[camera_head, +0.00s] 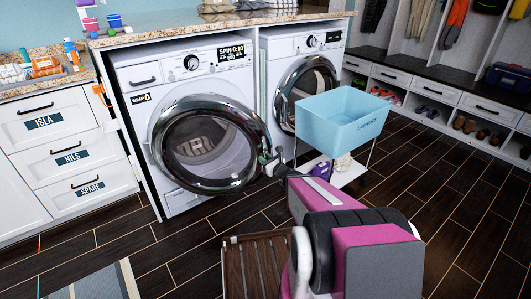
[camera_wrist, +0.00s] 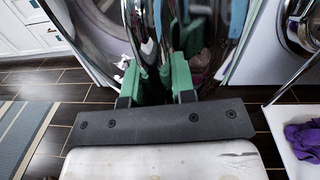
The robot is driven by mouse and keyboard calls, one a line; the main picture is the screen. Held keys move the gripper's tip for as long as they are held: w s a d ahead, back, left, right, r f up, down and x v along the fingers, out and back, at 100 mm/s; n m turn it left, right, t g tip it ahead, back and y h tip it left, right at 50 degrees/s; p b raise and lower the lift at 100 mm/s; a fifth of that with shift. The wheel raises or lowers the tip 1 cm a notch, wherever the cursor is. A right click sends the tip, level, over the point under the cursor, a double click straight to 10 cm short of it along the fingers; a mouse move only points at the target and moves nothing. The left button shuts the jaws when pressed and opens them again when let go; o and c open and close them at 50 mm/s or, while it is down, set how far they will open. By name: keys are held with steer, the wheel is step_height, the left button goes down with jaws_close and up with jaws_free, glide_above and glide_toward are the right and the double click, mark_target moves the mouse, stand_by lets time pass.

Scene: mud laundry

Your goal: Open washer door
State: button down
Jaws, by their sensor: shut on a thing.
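The left washer (camera_head: 195,95) is white with a round chrome-rimmed door (camera_head: 212,102). Its door stands swung partly out from the front, hinged toward the left, with the dark opening and some laundry seen through its glass. My gripper (camera_head: 269,163) is at the door's right lower edge. In the wrist view, the green fingers of my gripper (camera_wrist: 158,82) are shut on the chrome rim of the door (camera_wrist: 160,30), one on each side. The exact contact at the fingertips is partly hidden by the fingers and reflections.
A second washer (camera_head: 302,75) stands to the right, its round door near the first. A blue laundry basket (camera_head: 343,120) on a wheeled stand is just right of my gripper. Drawers (camera_head: 60,135) are at the left. Dark floor (camera_head: 180,240) in front is mostly clear, with a wooden slatted stool (camera_head: 255,265) nearby.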

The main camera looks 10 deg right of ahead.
steer(key=shift+s+a+f, duration=0.1)
steer(key=shift+s+a, duration=0.05)
steer(key=shift+s, duration=0.7)
steer(key=shift+s+a, duration=0.1)
steer(key=shift+s, duration=0.75)
steer(key=c, duration=1)
jaws_free()
steer(key=shift+s, duration=0.1)
steer(key=v, duration=1)
steer(key=shift+s+d, duration=0.15)
steer(key=shift+s, duration=0.15)
